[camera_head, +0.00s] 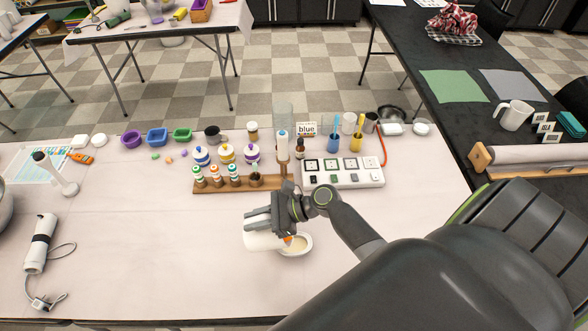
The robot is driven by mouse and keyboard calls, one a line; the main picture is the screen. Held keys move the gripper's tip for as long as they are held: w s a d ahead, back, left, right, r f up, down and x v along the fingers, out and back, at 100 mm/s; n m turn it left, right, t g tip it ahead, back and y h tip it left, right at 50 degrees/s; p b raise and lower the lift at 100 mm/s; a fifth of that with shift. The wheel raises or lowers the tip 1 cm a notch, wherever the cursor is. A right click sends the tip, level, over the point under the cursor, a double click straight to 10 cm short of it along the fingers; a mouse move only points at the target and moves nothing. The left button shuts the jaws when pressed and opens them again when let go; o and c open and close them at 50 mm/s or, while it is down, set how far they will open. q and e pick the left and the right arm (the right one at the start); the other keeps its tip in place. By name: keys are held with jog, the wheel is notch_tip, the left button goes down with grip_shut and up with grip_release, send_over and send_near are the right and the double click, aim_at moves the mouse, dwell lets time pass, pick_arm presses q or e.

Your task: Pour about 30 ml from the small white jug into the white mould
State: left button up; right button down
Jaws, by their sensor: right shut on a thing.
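My right gripper (258,221) is shut on the small white jug (262,241), near the front middle of the table. The jug looks tilted with its right end toward the white mould (308,246). The mould is a small oval dish sitting on the table just right of the jug, with a pale cream inside. The gripper and the jug hide part of the mould's left side. A small orange spot shows where the jug meets the mould; I cannot tell what it is. I cannot see a stream clearly. My left gripper is not in view.
A wooden rack of small bottles (230,184) stands just behind the gripper. A white socket strip (345,175) is behind to the right. Coloured jars (227,154) and cups stand farther back. A hand blender (40,243) lies far left. The table's front left middle (150,250) is clear.

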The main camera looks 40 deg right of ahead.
jog(key=shift+s+d+f+b, duration=0.1)
jog(key=shift+d+b, duration=0.1)
jog(key=shift+b, duration=0.5)
jog(key=shift+d+r+y, duration=0.1)
jog(key=shift+r+y, duration=0.15)
jog(key=shift+y, duration=0.05)
jog(key=shift+s+d+r+t+y+b, duration=0.25)
jog(key=shift+s+d+t+y+b, duration=0.15)
jog(key=shift+b, duration=0.15)
dwell(1.0)
jog(key=shift+w, duration=0.1)
jog(key=w+a+g+h+p, duration=0.1)
jog(key=p, duration=0.3)
jog(key=a+g+h+p, duration=0.1)
jog(key=a+h+p, duration=0.1)
jog(key=p, duration=0.3)
jog(key=shift+w, duration=0.4)
jog(key=shift+f, duration=0.5)
